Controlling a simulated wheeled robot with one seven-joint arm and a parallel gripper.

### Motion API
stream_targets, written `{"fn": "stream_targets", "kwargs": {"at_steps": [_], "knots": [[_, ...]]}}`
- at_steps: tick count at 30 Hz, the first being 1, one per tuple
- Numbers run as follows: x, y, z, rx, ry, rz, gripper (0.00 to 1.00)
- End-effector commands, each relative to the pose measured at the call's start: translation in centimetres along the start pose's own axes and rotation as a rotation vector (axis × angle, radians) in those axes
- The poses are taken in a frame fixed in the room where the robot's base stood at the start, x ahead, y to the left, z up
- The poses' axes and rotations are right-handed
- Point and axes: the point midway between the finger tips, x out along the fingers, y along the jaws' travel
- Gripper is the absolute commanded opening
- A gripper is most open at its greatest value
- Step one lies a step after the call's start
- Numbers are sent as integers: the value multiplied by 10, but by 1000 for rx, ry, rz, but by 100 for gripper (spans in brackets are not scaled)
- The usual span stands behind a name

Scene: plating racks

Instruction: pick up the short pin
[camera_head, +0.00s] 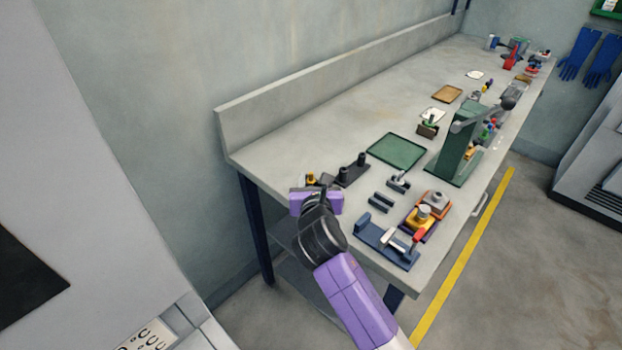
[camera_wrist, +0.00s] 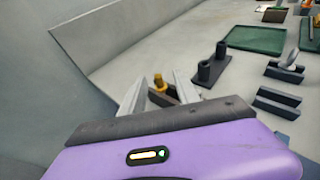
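My gripper (camera_wrist: 159,78) is open at the near left end of the workbench, its two pale fingers spread apart. In the head view, my gripper (camera_head: 318,186) is mostly hidden by its own purple body. A small yellow piece (camera_wrist: 158,84) with a dark block (camera_wrist: 172,91) shows in the gap between the fingers, apparently beyond them; the yellow piece also shows in the head view (camera_head: 311,177). Just right of the gripper, a dark base (camera_wrist: 208,84) carries two upright dark posts (camera_wrist: 221,50). I cannot tell which piece is the short pin.
A green tray (camera_head: 396,151) lies behind the dark base. A green press (camera_head: 457,150) stands farther back. A low wall (camera_head: 340,77) edges the bench.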

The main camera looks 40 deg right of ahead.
Motion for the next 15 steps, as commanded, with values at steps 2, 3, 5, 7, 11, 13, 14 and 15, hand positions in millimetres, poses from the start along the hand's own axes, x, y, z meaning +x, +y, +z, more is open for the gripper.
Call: {"fn": "stream_targets", "kwargs": {"at_steps": [2,3,5,7,11,13,14,15], "knots": [[10,2,-1,1,1,-1,38],[17,3,-2,0,1,0,38],[26,4,-3,0,1,-1,38],[35,4,-3,1,0,0,38],[45,4,-3,1,1,2,38],[46,5,-3,2,0,3,38],[47,5,-3,2,0,3,38],[47,5,-3,2,0,3,38]]}}
